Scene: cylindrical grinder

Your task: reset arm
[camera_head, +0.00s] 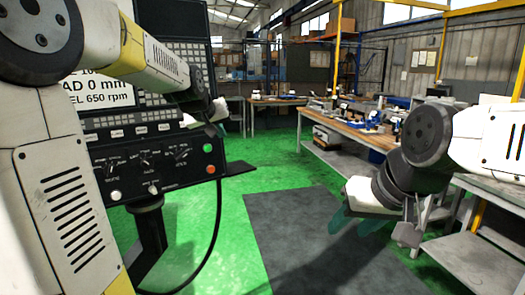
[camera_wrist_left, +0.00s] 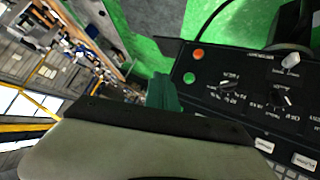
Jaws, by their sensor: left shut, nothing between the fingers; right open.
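My left arm reaches in from the left in the head view, across the front of the control console. My left gripper (camera_head: 217,112) is at the console's right edge, small and partly hidden by its wrist. In the left wrist view its green fingers (camera_wrist_left: 164,92) are together with nothing between them, in front of the panel with the red button (camera_wrist_left: 198,53) and the green button (camera_wrist_left: 189,78). I cannot tell whether they touch the panel. My right gripper (camera_head: 352,222) hangs low on the right, open and empty, its green fingertips apart above the dark floor mat.
The console (camera_head: 150,160) with screen, keys and knobs stands close on the left, and a black cable hangs beside it. A wooden workbench (camera_head: 355,135) and a grey metal table (camera_head: 480,255) stand on the right. The green floor and dark mat (camera_head: 300,235) between are clear.

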